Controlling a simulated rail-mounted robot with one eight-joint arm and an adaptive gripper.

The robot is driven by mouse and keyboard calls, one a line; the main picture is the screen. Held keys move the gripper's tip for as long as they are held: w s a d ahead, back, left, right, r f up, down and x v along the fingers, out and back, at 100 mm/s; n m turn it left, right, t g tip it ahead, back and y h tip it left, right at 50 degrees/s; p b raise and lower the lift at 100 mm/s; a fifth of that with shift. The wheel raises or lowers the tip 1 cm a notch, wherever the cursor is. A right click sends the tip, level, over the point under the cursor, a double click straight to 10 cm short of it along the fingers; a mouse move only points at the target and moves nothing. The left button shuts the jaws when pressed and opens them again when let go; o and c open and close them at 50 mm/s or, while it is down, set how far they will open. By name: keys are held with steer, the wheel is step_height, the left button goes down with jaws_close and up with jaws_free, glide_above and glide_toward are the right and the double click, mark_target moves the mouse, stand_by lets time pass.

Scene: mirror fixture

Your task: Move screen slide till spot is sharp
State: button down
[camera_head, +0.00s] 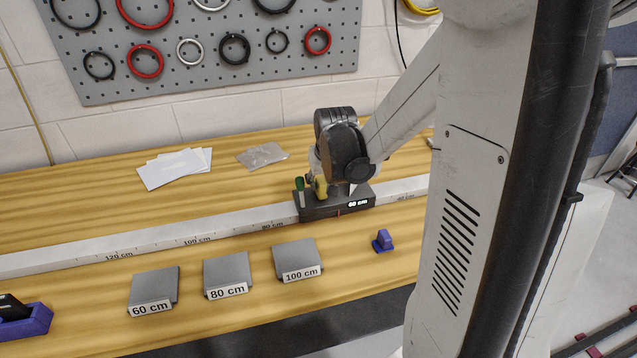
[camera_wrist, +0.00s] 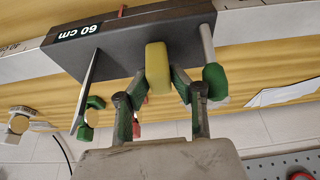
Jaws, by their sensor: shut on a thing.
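The dark slide (camera_head: 352,207) sits on the pale graduated rail (camera_head: 160,241), and its display reads 60 cm. A red mark shows on its front. In the wrist view the slide (camera_wrist: 135,45) carries a yellow handle (camera_wrist: 158,65), a rod with a green knob (camera_wrist: 215,80) and a thin plate (camera_wrist: 90,75) seen edge-on. My gripper (camera_wrist: 159,78) is shut on the yellow handle, a finger at each side. In the head view my gripper (camera_head: 319,180) is above the slide, partly hidden by my wrist. No light spot is visible, and the screen's face does not show.
Grey blocks labelled 60 cm (camera_head: 154,287), 80 cm (camera_head: 227,272) and 100 cm (camera_head: 298,259) lie in front of the rail. A small blue piece (camera_head: 383,241) stands at their right; a blue holder (camera_head: 35,323) is front left. Papers (camera_head: 175,167) lie behind. The rail left of the slide is clear.

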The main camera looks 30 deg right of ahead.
steer(key=c, duration=1.8)
jaws_free()
steer(key=shift+d, duration=0.2)
steer(key=shift+v, duration=6)
steer(key=shift+s+a, duration=0.1)
steer(key=s+a+r+n+t, duration=0.1)
steer(key=s+a, duration=0.4)
steer(key=s+a+r+n+t, duration=0.1)
steer(key=s+a, duration=0.4)
steer(key=a, duration=0.1)
steer(key=s+a+r+n+t+y, duration=0.1)
steer(key=s+a, duration=0.3)
steer(key=a, duration=0.1)
steer(key=shift+s+a, duration=0.35)
steer(key=shift+s, duration=0.05)
